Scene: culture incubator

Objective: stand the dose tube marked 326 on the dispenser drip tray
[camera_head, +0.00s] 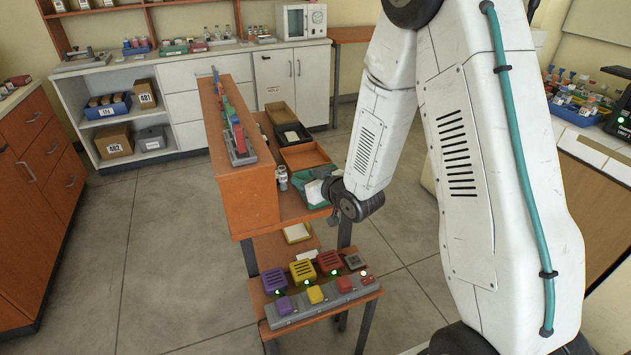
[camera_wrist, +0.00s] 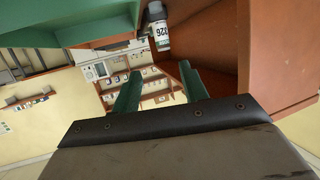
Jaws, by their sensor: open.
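The tube marked 326 (camera_wrist: 157,30) is a small bottle with a white label and grey cap. In the wrist view it appears upside down, beyond my fingertips, against the orange-brown shelf wall. A small capped bottle (camera_head: 282,178) stands beside the green bin on the brown shelf in the head view; its label is too small to read there. My gripper (camera_wrist: 160,70) has its two green fingers apart with nothing between them. In the head view its fingers are hard to make out beside the green bin. I cannot make out the drip tray in either view.
The green bin (camera_head: 305,180) stands close by my wrist and also shows in the wrist view (camera_wrist: 60,22). Its tall shelf panel (camera_head: 243,200) rises at the left. Coloured buttons on a grey strip (camera_head: 322,306) sit below. The floor at left is clear.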

